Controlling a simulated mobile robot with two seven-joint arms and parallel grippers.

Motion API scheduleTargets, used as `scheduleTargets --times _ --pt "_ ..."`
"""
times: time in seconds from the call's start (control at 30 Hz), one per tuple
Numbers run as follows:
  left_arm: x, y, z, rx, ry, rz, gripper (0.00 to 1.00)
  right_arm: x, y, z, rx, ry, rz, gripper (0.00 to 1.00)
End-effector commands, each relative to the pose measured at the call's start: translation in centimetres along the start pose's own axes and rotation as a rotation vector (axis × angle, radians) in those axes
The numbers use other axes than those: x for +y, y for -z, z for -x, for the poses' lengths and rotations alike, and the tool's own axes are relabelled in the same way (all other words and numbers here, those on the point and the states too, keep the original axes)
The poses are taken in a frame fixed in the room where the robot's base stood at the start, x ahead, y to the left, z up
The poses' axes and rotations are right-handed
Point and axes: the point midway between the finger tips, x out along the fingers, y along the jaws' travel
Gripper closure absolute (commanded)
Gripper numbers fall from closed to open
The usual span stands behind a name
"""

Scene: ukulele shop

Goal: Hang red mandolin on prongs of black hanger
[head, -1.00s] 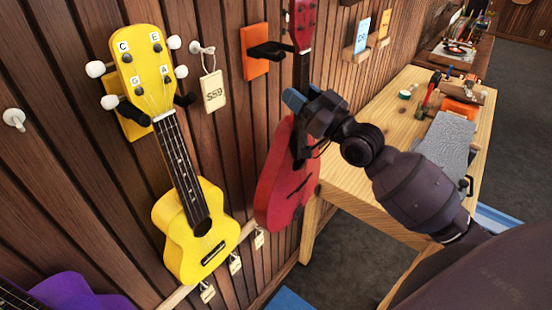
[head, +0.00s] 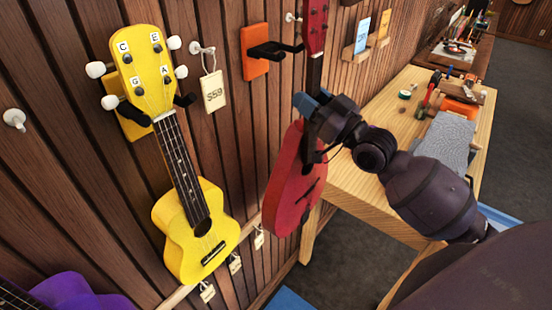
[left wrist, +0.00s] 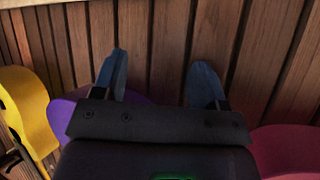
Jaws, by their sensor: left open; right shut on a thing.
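The red mandolin (head: 297,185) hangs upright in my right gripper (head: 312,106), its head (head: 316,25) near the top of the head view. The right gripper is shut on it around the lower neck. The black hanger (head: 275,50) has two prongs sticking out from an orange plate on the wall. The mandolin's neck is to the right of the prongs and apart from them in the picture. My left gripper (left wrist: 160,82) is open and empty in the left wrist view, its blue fingertips facing the wooden wall.
A yellow ukulele (head: 197,230) hangs left of the black hanger, with a price tag (head: 214,92) between them. A purple instrument (head: 80,291) shows at lower left. A wooden workbench (head: 365,185) stands behind the mandolin. Several small tags hang low on the wall.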

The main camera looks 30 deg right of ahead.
Motion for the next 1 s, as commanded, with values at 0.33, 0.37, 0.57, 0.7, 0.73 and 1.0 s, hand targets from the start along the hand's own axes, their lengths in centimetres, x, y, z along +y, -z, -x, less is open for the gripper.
scheduleTargets --times 0.33,0.37,0.57,0.7,0.73,1.0 --pt "0.0 0.0 0.0 0.000 0.000 0.000 0.34 0.0 0.7 1.1 0.005 0.001 0.002 1.00" --pt "0.0 0.0 0.0 0.000 0.000 0.000 0.34 0.0 0.7 1.2 0.005 0.001 0.002 1.00" --pt "0.0 0.0 0.0 0.000 0.000 0.000 0.34 0.0 0.9 1.8 0.005 0.001 0.003 1.00" --pt "0.0 0.0 0.0 0.001 0.000 0.000 0.34 0.0 1.1 2.3 0.006 0.001 0.002 1.00" --pt "0.0 0.0 0.0 0.001 0.000 0.000 0.34 0.0 1.2 2.4 0.006 0.002 0.002 1.00" --pt "0.0 0.0 0.0 0.001 0.000 0.000 0.34 -0.1 1.4 3.1 0.005 0.001 0.002 1.00"
